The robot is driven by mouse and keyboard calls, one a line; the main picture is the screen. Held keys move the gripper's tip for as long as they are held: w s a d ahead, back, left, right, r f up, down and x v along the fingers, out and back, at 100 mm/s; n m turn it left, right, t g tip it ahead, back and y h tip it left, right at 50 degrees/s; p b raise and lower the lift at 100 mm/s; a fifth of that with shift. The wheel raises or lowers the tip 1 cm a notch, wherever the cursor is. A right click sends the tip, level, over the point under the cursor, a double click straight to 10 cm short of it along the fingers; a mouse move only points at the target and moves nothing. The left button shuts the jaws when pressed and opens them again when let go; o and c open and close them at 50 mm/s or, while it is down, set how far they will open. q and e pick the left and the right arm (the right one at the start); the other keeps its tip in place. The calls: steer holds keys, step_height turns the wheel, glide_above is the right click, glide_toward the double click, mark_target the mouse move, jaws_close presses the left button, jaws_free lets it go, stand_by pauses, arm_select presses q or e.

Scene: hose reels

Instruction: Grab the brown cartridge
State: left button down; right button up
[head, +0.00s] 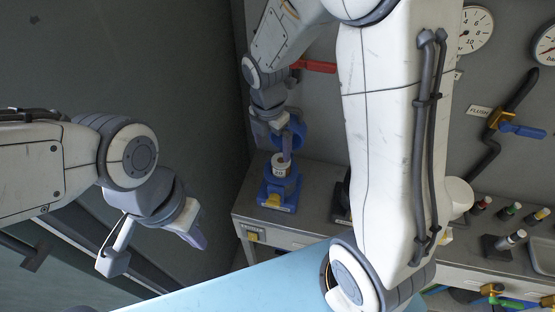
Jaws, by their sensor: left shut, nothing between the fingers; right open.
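A small cylinder with a pale label and brownish top (281,168) stands upright in a blue holder (270,191) at the left end of the grey bench; it looks like the brown cartridge. My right gripper (287,148) is open, pointing down right at the cylinder's top. One finger overlaps the top in the picture; I cannot tell whether it touches. My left gripper (196,238) is shut and empty, off to the left of the bench, away from the cylinder.
The grey bench (318,186) runs to the right, where several small capped bottles (480,206) stand. A blue-handled valve (522,130), a dark hose (486,150) and gauges (474,30) are on the wall. A light blue surface (235,290) lies in front. My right arm hides the bench's middle.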

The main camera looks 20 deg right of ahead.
mark_target(281, 160)
steer(key=w+d+n, duration=0.1)
steer(key=w+d+f+n, duration=0.1)
steer(key=d, duration=0.1)
steer(key=shift+f+n, duration=0.2)
steer(key=shift+n, duration=0.1)
steer(key=f, duration=0.3)
steer(key=shift+w+d+f+p, duration=0.2)
steer(key=shift+f+p, duration=0.1)
steer(key=shift+f, duration=0.1)
steer(key=shift+w+f, duration=0.15)
steer(key=shift+f, duration=2.95)
steer(key=shift+c, duration=0.3)
jaws_close()
